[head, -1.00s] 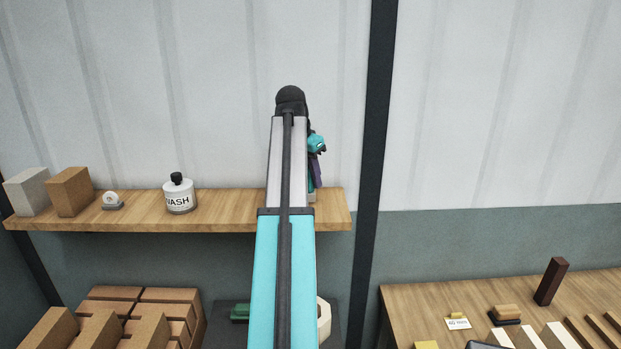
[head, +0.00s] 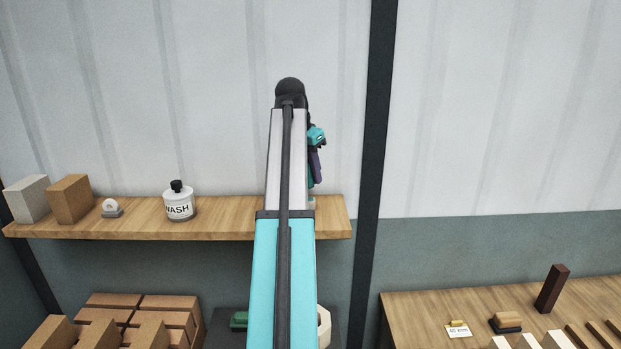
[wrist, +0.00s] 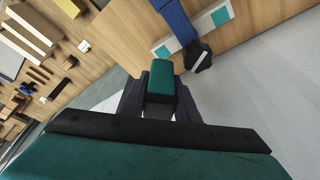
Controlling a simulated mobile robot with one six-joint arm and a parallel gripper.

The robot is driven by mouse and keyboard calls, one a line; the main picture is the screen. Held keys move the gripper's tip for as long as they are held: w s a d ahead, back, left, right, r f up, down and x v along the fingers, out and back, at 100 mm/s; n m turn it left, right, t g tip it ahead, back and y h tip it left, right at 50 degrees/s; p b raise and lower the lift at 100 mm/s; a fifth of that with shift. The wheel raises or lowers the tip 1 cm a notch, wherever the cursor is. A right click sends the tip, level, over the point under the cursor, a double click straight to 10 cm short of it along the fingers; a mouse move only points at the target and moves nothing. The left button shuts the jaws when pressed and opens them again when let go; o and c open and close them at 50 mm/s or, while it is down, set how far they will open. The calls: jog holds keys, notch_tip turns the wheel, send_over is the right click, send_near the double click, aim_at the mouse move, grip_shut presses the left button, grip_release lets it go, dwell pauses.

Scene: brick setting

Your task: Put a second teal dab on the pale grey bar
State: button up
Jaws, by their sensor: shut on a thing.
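My gripper (wrist: 160,88) is shut on a teal block (wrist: 161,72), with a dark finger on each side of it. In the head view my gripper (head: 315,168) is mostly hidden behind my arm, above the right end of the wooden shelf. The pale grey bar (wrist: 171,44) lies on wood in the wrist view, ahead of the held block. It shows one teal patch (wrist: 162,51) near its left end and another teal patch (wrist: 220,15) near its right end. A blue piece with a dark end (wrist: 178,22) crosses the bar between them. The held block appears apart from the bar.
The wooden shelf (head: 235,218) also carries a white WASH bottle (head: 179,201), a small white roll (head: 111,208) and two blocks at left. Brown boxes (head: 150,318) stand below. A wooden table (head: 425,310) with small blocks is at right.

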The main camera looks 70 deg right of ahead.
jog(key=shift+r, duration=1.5)
jog(key=shift+s, duration=0.15)
